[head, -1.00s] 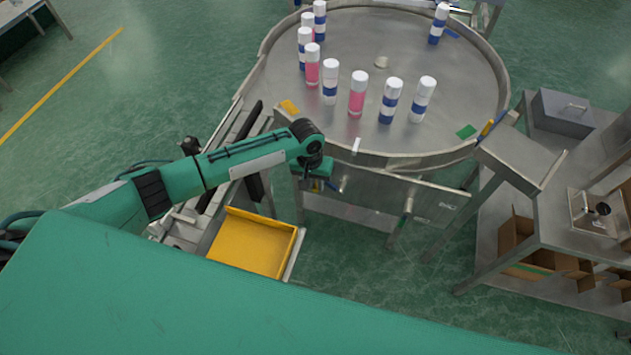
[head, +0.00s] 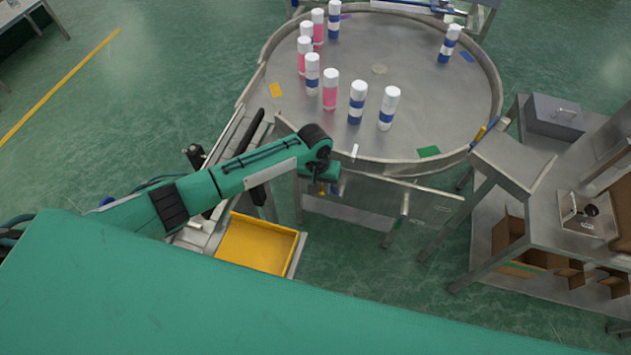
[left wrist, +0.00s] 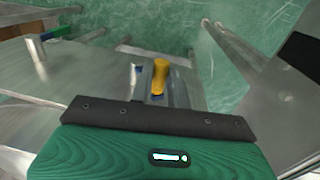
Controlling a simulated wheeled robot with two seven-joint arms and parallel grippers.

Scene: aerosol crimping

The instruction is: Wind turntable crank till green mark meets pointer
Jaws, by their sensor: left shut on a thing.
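The round steel turntable (head: 400,112) carries several white-capped cans in pink or blue. Its green mark (head: 428,152) lies near the front rim, to the right of the white pointer (head: 354,152), with a clear gap between them. My left gripper (head: 325,188) is low in front of the turntable, below the rim, and is shut on the crank handle. In the left wrist view the yellow crank knob (left wrist: 159,76) shows between the fingers. The crank's arm is mostly hidden by the gripper. My right gripper is not in view.
An orange mark (head: 276,90) and a blue mark (head: 467,57) also lie on the turntable. A yellow tray (head: 256,243) sits below my left arm. A steel bench (head: 515,160) with a grey box (head: 555,115) stands at the right.

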